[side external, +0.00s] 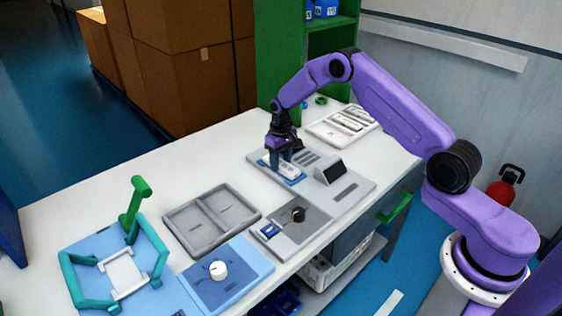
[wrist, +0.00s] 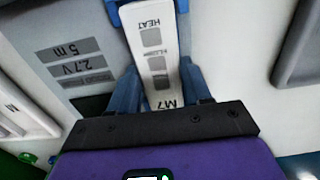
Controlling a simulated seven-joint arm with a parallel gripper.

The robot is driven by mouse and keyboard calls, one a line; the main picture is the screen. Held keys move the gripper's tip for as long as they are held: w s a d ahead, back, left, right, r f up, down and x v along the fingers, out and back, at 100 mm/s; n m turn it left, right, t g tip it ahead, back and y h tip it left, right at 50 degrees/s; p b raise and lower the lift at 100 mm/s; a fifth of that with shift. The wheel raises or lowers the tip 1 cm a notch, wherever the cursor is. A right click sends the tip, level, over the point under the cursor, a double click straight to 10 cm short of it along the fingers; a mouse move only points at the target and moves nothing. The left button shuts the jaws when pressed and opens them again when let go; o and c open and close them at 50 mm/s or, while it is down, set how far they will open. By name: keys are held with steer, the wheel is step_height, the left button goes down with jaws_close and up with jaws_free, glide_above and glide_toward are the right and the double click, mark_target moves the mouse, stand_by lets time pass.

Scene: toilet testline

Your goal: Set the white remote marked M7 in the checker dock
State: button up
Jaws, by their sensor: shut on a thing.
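The white remote marked M7 (wrist: 157,55) lies lengthwise between my gripper's blue fingers in the wrist view, with its grey buttons and HEAT label visible. My gripper (side external: 284,159) is shut on it and points down over the checker (side external: 345,194), a grey panel with a small dark screen. The blue checker dock (side external: 294,181) is directly under the remote (side external: 279,168) in the side view. In the wrist view, blue dock parts (wrist: 183,5) flank the remote's far end. I cannot tell whether the remote rests fully in the dock.
A tray of white remotes (side external: 343,126) stands behind the checker. A grey two-part tray (side external: 212,220), a panel with a dark knob (side external: 296,215), a blue panel with a white knob (side external: 218,271) and a green-clamped fixture (side external: 122,273) stand nearer. The table's back left is clear.

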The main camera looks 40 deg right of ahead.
mark_target(281, 163)
steer(key=shift+f, duration=0.3)
steer(key=o, duration=1.1)
steer(key=shift+a+r, duration=0.1)
steer(key=shift+r, duration=6.1)
